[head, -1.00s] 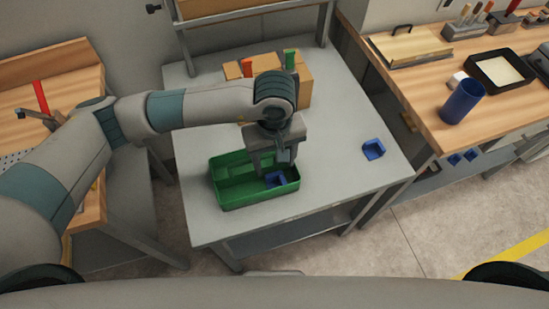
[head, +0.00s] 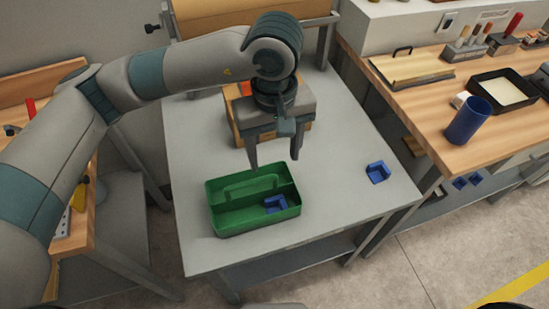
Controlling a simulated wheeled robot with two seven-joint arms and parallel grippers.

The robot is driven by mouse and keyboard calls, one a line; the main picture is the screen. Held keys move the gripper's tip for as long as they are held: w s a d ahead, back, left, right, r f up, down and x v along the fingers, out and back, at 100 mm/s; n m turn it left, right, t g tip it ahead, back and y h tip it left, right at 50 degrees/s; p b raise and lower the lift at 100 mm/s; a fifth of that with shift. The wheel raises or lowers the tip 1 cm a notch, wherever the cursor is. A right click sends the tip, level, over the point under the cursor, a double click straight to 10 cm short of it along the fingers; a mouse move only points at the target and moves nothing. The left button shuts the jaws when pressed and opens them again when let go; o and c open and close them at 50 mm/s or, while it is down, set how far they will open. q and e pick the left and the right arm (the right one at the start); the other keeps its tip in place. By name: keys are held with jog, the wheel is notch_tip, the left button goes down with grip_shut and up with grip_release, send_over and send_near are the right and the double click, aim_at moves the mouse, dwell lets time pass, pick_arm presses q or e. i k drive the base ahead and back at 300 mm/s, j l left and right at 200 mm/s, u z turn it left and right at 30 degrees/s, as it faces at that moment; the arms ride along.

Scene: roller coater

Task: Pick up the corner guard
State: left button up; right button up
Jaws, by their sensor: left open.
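One blue corner guard (head: 377,172) lies on the grey table (head: 330,210) near its right edge. Another blue corner guard (head: 275,203) lies inside the green tote (head: 235,226), in its front right part. My left gripper (head: 274,165) is open and empty, pointing down above the back of the tote. It is apart from both corner guards. My right gripper does not show.
A cardboard box (head: 240,118) stands behind my left gripper, partly hidden by it. A wooden bench (head: 440,125) on the right bears a blue cup (head: 467,121) and a black tray (head: 503,92). The grey table is clear around the right corner guard.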

aim_at(379, 172)
jog(key=i+l+u, duration=0.15)
jog(key=l+u, duration=0.2)
jog(key=l, duration=1.1)
jog(key=l+u, duration=0.3)
jog(key=l, duration=1.2)
